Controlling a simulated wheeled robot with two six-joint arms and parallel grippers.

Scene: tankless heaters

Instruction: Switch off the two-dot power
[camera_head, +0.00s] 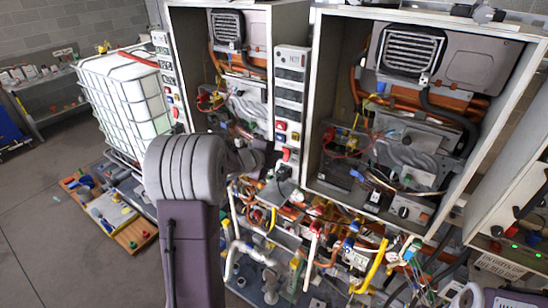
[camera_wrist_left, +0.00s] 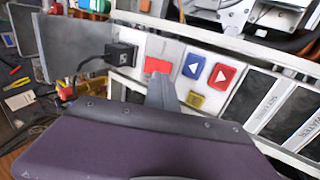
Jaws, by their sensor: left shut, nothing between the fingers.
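A narrow control panel (camera_head: 291,95) stands between the two open heater cabinets. In the left wrist view it runs sideways, with a red switch (camera_wrist_left: 157,65), a blue arrow button (camera_wrist_left: 195,66), a red arrow button (camera_wrist_left: 222,76) and a yellow button (camera_wrist_left: 194,99). The red switch also shows in the head view (camera_head: 287,154). No two-dot mark can be made out on any of them. My left gripper (camera_head: 274,157) is shut and empty at the panel's lower part. In the wrist view its fingertips (camera_wrist_left: 160,80) overlap the red switch's lower edge; contact cannot be told.
A black plug (camera_wrist_left: 122,54) sticks out beside the red switch. Pipes and valves (camera_head: 320,230) crowd the space below the cabinets. Another switch panel (camera_head: 167,75) stands left, by a white caged tank (camera_head: 125,95). The floor (camera_head: 40,230) at left is partly clear.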

